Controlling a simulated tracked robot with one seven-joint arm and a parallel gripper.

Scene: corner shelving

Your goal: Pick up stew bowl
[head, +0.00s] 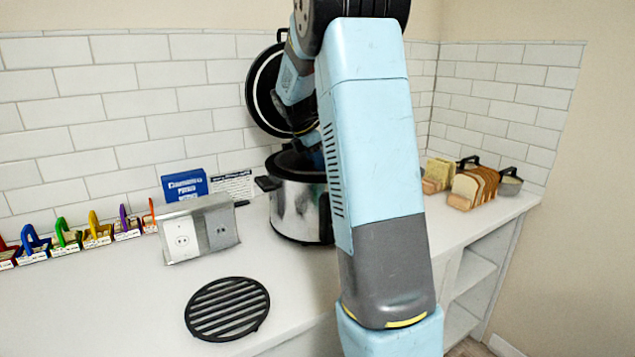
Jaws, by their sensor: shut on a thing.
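My gripper (305,130) is only partly in view, dark and small, just above the open top of a silver and black cooker pot (292,205). My own forearm covers its tips and the right side of the pot. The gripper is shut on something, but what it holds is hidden. No stew bowl can be made out clearly. Two containers with black handles stand at the far right of the counter, one a grey bowl-like pot (510,182), the other mostly hidden behind bread.
A round black lid (262,92) stands upright behind the pot. Sliced bread in a rack (478,187) is on the right. A socket box (197,232), a blue box (184,186) and coloured holders (68,236) line the left. A black round grate (227,309) lies in front. Open white counter surrounds it.

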